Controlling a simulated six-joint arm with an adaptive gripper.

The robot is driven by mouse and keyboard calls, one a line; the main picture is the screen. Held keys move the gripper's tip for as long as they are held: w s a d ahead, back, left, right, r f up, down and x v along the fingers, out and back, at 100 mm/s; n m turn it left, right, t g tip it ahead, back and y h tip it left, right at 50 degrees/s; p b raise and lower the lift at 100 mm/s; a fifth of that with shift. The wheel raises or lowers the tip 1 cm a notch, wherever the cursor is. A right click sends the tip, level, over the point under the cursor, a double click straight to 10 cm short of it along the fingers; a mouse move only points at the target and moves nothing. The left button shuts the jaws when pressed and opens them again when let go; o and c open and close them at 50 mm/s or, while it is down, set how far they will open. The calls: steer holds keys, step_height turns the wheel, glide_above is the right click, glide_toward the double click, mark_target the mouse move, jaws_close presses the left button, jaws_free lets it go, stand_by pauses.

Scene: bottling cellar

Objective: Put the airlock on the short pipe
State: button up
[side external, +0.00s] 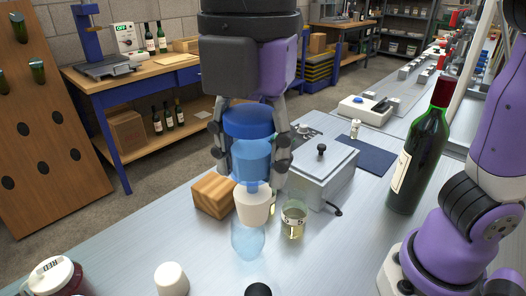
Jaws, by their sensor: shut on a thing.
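My gripper (251,163) points down over the table, its two fingers on either side of the airlock (252,158). The airlock has a dark blue top, a translucent blue body and a white tapered lower part. It hangs upright. A pale blue see-through shape shows just below it; I cannot tell whether it is part of the airlock or a reflection on the table. I cannot identify the short pipe for sure; a white rounded stub (171,279) stands at the front left, apart from the airlock.
A wine bottle (419,150) stands right. A red-filled jar (55,277) and a black knob (258,290) are at the front.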

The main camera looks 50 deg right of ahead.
steer(key=shift+s+a+f+n, duration=0.15)
steer(key=shift+s+a+n, duration=0.1)
steer(key=shift+s+a, duration=0.2)
steer(key=shift+s+a+f+n, duration=0.15)
steer(key=shift+s+a+n, duration=0.15)
steer(key=shift+s, duration=0.25)
step_height(320, 180, down, 12)
steer(key=shift+w+f, duration=0.1)
steer(key=shift+f, duration=0.15)
steer(key=shift+f, duration=0.1)
steer(key=o, duration=1.2)
steer(key=shift+c, duration=0.2)
